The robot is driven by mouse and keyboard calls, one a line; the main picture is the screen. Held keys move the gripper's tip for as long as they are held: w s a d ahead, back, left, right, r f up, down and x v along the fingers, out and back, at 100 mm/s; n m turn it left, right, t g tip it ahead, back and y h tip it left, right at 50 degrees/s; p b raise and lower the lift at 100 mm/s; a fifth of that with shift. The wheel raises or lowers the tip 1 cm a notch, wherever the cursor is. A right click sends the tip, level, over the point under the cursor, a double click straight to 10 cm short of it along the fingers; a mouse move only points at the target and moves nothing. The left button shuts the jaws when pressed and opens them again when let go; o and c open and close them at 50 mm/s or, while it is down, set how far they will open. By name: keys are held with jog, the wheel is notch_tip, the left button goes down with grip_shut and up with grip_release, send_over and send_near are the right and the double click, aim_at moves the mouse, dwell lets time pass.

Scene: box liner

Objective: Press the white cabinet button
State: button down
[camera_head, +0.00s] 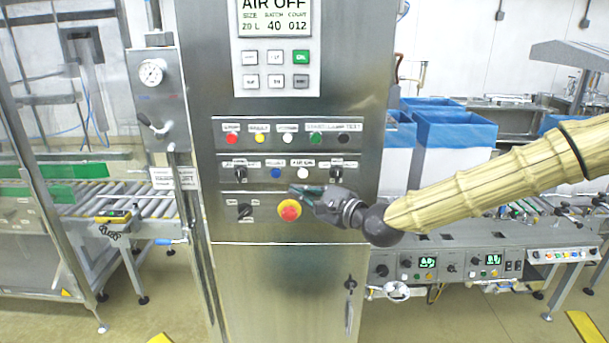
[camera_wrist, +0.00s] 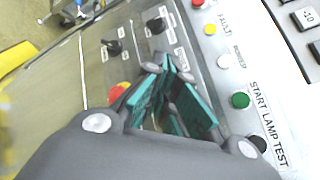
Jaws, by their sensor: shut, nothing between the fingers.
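The grey steel cabinet (camera_head: 290,270) carries rows of controls. A white button (camera_head: 303,173) sits in its middle row, right of a blue one. Another white round control (camera_head: 287,138) sits in the top row; it also shows in the wrist view (camera_wrist: 222,62). My gripper (camera_head: 294,190) is shut and empty, its teal fingertips just below the middle row and above the red emergency knob. In the wrist view my gripper (camera_wrist: 170,72) points at the panel and hides part of the middle row, including that row's white button. I cannot tell whether the tips touch the panel.
The red knob on yellow (camera_head: 289,210) is close below my fingertips. A display with keys (camera_head: 276,45) is above. A bench with readouts (camera_head: 455,260) stands right, a roller conveyor (camera_head: 110,200) left.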

aim_at(302, 176)
jog(key=shift+w, duration=3.95)
jog(key=shift+w, duration=0.15)
jog(key=shift+w+b, duration=0.25)
jog(key=shift+b, duration=0.05)
jog(key=shift+w, duration=0.4)
jog(key=shift+s, duration=0.85)
